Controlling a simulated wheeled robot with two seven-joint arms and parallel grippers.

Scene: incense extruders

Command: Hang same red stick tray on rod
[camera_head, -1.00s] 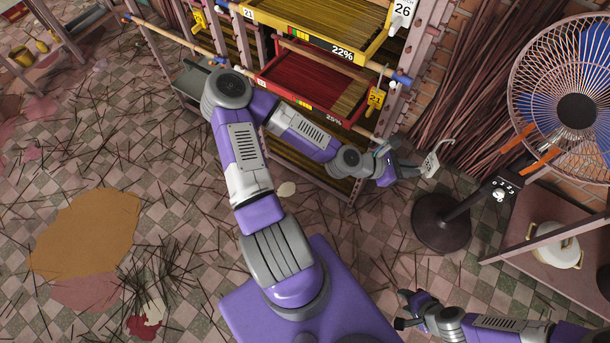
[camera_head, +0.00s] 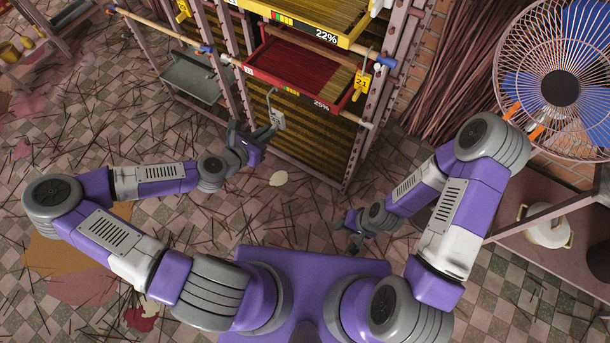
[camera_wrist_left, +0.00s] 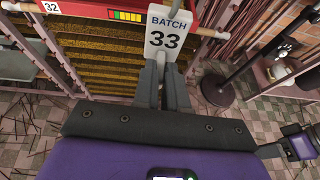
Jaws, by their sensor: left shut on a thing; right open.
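My left gripper (camera_head: 250,142) is shut on a white tag (camera_head: 277,118) with a wire hook, held upright in front of the rack below the red tray. In the left wrist view the tag (camera_wrist_left: 166,38) reads BATCH 33, and the fingers (camera_wrist_left: 163,85) grip its lower end. The red stick tray (camera_head: 262,45) sits in the rack, with a 25% label on its front. A rod with a pale end (camera_head: 368,125) runs along the tray's front. A yellow tag 21 (camera_head: 361,84) hangs at the tray's right. My right gripper (camera_head: 350,232) is open and empty, low before the rack.
A yellow tray (camera_head: 318,35) marked 22% is above the red one. A wooden rod (camera_head: 160,28) with blue ends is at the left, above a grey tray (camera_head: 195,80). A fan (camera_head: 560,88) and white pot (camera_head: 548,228) stand at the right. Thin sticks litter the floor.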

